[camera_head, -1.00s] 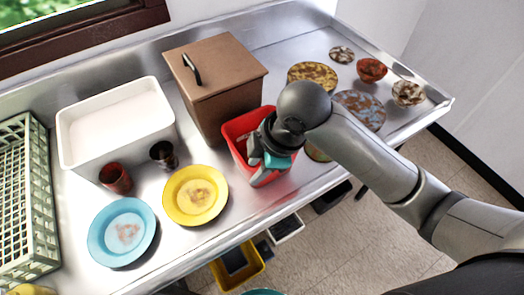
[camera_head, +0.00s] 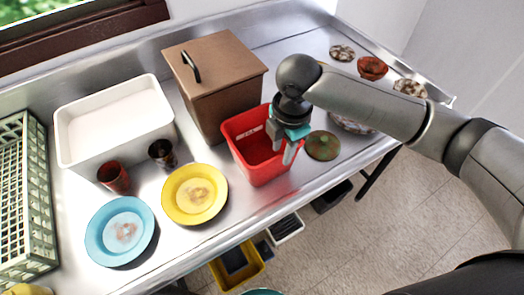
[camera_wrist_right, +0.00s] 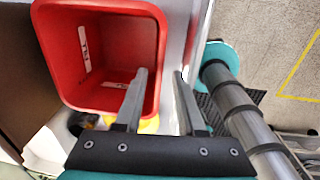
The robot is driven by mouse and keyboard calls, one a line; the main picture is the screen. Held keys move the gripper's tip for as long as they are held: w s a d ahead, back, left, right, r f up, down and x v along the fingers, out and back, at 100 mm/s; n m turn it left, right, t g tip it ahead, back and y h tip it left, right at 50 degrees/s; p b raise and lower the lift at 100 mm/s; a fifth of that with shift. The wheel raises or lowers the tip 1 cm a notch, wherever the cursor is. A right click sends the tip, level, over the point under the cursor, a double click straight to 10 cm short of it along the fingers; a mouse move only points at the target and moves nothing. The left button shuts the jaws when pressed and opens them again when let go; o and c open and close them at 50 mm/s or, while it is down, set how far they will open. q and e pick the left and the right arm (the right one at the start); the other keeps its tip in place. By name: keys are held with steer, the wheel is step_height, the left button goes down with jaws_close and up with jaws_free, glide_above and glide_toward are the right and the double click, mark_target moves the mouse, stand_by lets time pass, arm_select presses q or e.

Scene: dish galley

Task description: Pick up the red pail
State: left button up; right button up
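The red pail (camera_head: 250,158) stands upright on the metal counter, in front of the brown lidded box, with its open top facing up. In the right wrist view the pail (camera_wrist_right: 75,88) fills the upper left, and its inside looks empty. My right gripper (camera_head: 283,149) is over the right side of the pail's rim, pointing down. My left gripper is not in view.
The brown box (camera_head: 215,85) stands close behind the pail. A yellow plate (camera_head: 194,194), blue plate (camera_head: 121,231), dark cup (camera_head: 162,152), red cup (camera_head: 113,177) and white tub (camera_head: 115,140) are to the left. A green plate (camera_head: 322,146) lies close to the right.

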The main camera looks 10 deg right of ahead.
mark_target(278, 167)
steer(key=f, duration=0.5)
steer(key=w+f, duration=0.1)
steer(key=f, duration=0.1)
steer(key=shift+a+f+b, duration=0.1)
steer(key=shift+f+b, duration=0.05)
steer(key=shift+b, duration=0.2)
jaws_close()
